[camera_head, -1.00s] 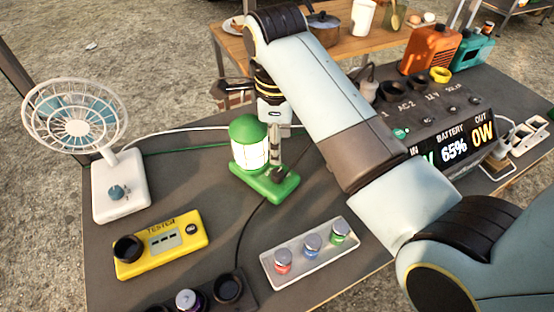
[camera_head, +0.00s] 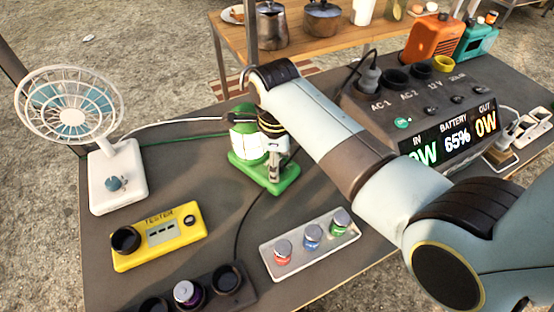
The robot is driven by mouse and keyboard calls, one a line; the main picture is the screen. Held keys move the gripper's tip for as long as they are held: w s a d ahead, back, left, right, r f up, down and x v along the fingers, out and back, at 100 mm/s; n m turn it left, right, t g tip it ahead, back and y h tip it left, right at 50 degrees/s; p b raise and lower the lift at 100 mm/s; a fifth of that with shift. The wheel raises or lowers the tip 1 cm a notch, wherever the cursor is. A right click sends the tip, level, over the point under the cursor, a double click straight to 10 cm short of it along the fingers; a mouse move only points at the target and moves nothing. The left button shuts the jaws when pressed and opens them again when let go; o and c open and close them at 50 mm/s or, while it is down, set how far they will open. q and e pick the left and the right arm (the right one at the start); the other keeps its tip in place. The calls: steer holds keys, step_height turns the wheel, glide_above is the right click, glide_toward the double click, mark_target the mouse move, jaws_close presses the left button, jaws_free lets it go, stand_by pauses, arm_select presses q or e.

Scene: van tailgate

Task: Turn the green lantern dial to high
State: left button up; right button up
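The green lantern (camera_head: 242,145) stands on the dark tabletop in the middle of the camera_head view. It has a green cap, a pale glowing body and a green base. My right arm reaches in from the right, and my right gripper (camera_head: 273,172) points down in front of the lantern's right side, over the base. My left gripper is not in view.
A white fan (camera_head: 116,180) stands at the left, with a yellow tester (camera_head: 160,236) in front. A power station (camera_head: 398,124) stands behind my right arm. A dark cable runs toward the lantern's front.

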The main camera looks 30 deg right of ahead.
steer(key=shift+c, duration=0.4)
jaws_close()
steer(key=shift+r+m+p, duration=0.15)
steer(key=shift+m+p, duration=0.35)
steer(key=shift+p, duration=0.05)
steer(key=shift+m, duration=0.3)
steer(key=shift+o, duration=0.4)
jaws_free()
